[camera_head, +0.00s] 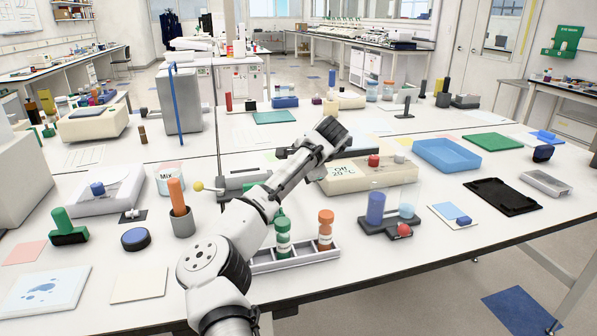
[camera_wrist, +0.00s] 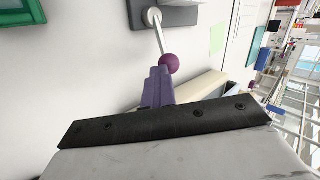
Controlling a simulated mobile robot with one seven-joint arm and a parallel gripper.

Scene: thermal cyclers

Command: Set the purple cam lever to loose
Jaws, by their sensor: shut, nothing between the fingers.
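In the wrist view, the purple cam lever shows as a round purple knob (camera_wrist: 169,62) on a thin metal rod. The rod runs to a pale pivot on a dark grey block (camera_wrist: 180,14) at the top edge. My gripper (camera_wrist: 158,72) is shut and empty, its purple-grey fingers together. Its tips are right by the knob and overlap its lower edge in the picture; I cannot tell whether they touch. In the head view I cannot make out the purple lever, and my arm covers the middle of the bench.
In the head view, a grey device with a yellow ball lever (camera_head: 198,186) stands left of my arm. A beige box marked "Off" (camera_head: 385,178) stands to the right. A rack (camera_head: 295,258) with green and orange bottles is in front. A blue tray (camera_head: 452,156) lies further right.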

